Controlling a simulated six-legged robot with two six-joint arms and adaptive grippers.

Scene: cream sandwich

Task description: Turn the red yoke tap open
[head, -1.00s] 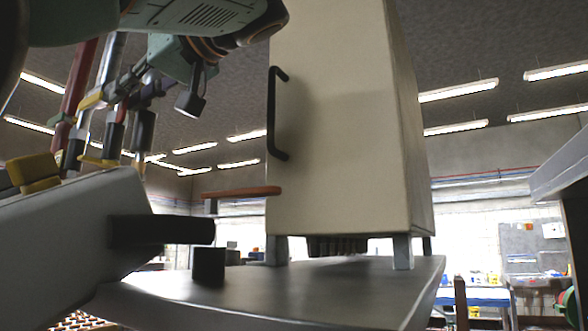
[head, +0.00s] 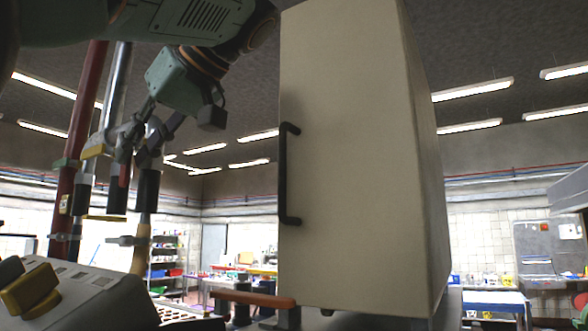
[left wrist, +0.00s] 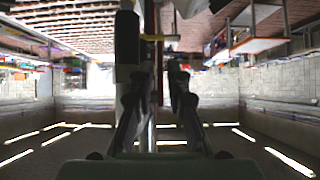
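Several upright pipes stand at the left of the head view: a red one (head: 80,130), a silver one (head: 112,110) with a black sleeve (head: 116,193), and one with a wooden lower part (head: 141,245). A small red part shows above the black sleeve; I cannot tell whether it belongs to the red yoke tap. My left gripper (head: 138,142) is beside the upper pipes, its fingers pointing down-left. In the left wrist view its two fingers (left wrist: 155,80) are apart, with pipes behind the gap; contact cannot be judged. My right gripper is not in view.
A tall cream cabinet (head: 350,150) with a black handle (head: 286,175) stands right of my left arm. A reddish bar (head: 255,299) sticks out low beside it. A yellow knob (head: 30,290) sits on a grey housing (head: 85,302) at the lower left.

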